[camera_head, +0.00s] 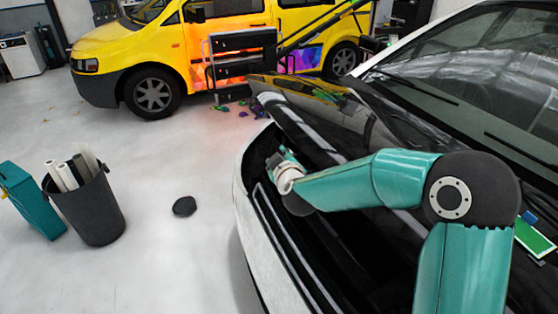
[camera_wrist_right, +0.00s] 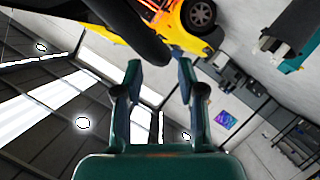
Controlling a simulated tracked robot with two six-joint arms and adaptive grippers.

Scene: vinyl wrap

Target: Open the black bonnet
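The black bonnet (camera_head: 345,118) of the white car stands partly raised, with a dark gap between its front edge and the car's front. My right arm reaches in from the lower right. Its gripper (camera_head: 285,160) is at this gap, near the underside of the bonnet's front edge; contact cannot be told. In the right wrist view, the two fingers of this gripper (camera_wrist_right: 160,78) are apart with nothing clearly held between them. A dark curved edge, perhaps the bonnet's, passes just beyond the fingertips. My left gripper is not in view.
A yellow van (camera_head: 150,55) with a colourful wrap stands at the back, behind a dark cart (camera_head: 242,55). A black bin (camera_head: 90,210) with rolls and a teal box (camera_head: 28,200) stand at the left.

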